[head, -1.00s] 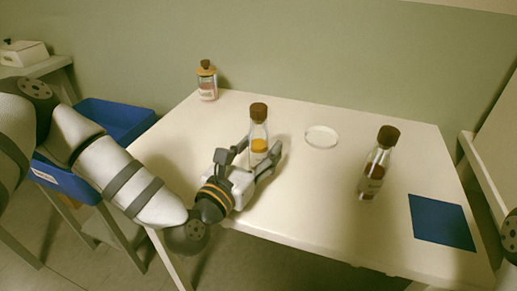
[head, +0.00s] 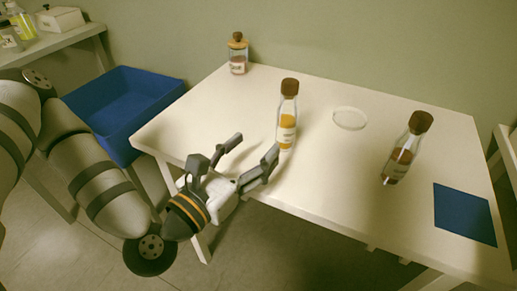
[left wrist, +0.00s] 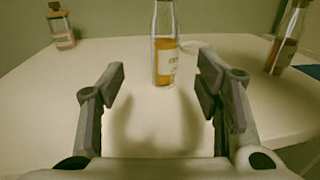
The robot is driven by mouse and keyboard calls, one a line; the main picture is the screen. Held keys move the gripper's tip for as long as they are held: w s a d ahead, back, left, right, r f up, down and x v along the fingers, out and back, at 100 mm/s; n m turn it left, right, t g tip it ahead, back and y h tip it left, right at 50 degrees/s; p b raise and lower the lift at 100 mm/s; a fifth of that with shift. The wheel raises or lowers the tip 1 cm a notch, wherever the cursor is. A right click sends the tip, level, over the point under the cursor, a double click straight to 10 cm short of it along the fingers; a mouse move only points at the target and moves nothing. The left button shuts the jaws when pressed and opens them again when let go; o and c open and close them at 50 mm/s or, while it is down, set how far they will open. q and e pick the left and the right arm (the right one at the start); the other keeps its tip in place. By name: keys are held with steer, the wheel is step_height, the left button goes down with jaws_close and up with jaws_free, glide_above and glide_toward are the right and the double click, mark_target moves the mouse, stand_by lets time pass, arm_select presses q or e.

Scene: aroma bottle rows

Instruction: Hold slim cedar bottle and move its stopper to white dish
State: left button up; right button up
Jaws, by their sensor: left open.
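A slim clear bottle (head: 288,108) with orange liquid, a pale label and a brown stopper (head: 290,87) stands upright near the table's middle. In the left wrist view the bottle (left wrist: 164,45) is centred beyond my fingers, its top cut off; its label is too blurred to read surely. My left gripper (head: 256,147) is open and empty at the table's front edge, its fingers pointing at this bottle, apart from it. The round white dish (head: 349,120) lies to the bottle's right and looks empty. My right gripper is not in view.
A brown-filled stoppered bottle (head: 402,152) stands right of the dish, beside a blue square mat (head: 464,214). A wood-lidded jar (head: 238,55) stands at the back left corner. A blue bin (head: 122,105) is left of the white table (head: 330,185). Table space around the orange bottle is clear.

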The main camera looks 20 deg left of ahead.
mark_target(281, 124)
arm_select(q)
steer(key=shift+w+a+r, duration=0.15)
steer(key=shift+r, duration=0.2)
steer(key=w+b, duration=0.1)
steer(key=w+f+b, duration=0.1)
steer(key=w+d+b, duration=0.1)
steer(key=shift+w+f, duration=0.2)
steer(key=w, duration=0.2)
steer(key=w+d+r, duration=0.1)
steer(key=w, duration=0.2)
steer(key=w+d, duration=0.1)
steer(key=w, duration=0.2)
steer(key=shift+d+r+p, duration=0.1)
steer(key=shift+r+p, duration=0.05)
steer(key=shift+p, duration=0.2)
jaws_close()
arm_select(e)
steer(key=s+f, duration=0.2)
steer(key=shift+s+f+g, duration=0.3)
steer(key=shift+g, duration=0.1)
